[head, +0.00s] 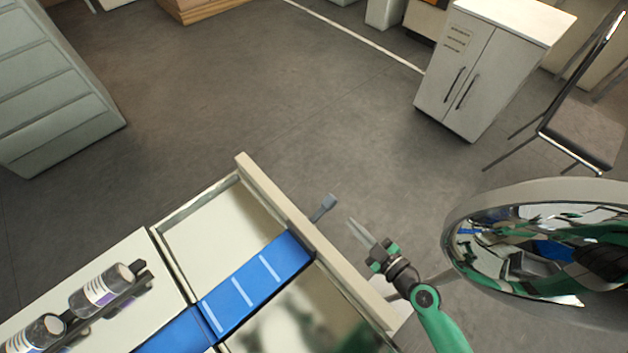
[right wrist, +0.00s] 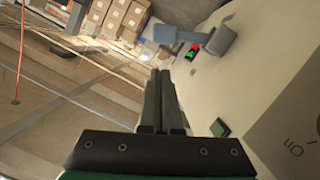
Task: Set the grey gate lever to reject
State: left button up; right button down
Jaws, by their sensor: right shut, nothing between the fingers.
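The grey gate lever (head: 324,206) sticks out from the outer side of the machine's beige side wall (head: 290,215), near the blue belt's end. In the right wrist view the lever (right wrist: 178,34) lies across the top, ahead of my fingers, with a block-like part at its right end. A red and a green spot show beside it. My right gripper (head: 358,232) is shut and empty. It is just right of the lever in the head view and looks apart from it. In the right wrist view its closed fingers (right wrist: 161,85) point towards the lever. My left gripper is not in view.
The blue belt (head: 255,285) with white stripes runs up to the side wall. Bottles (head: 103,285) lie in a dark holder at the left. A round mirror (head: 540,245) stands at the right, close to my right arm. The floor beyond the wall is clear.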

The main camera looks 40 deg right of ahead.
aim_at(332, 206)
jog(key=x, duration=0.9)
jog(key=shift+w+f+p, duration=0.15)
jog(key=shift+w+p, duration=0.15)
jog(key=shift+p, duration=0.1)
jog(key=shift+f, duration=0.1)
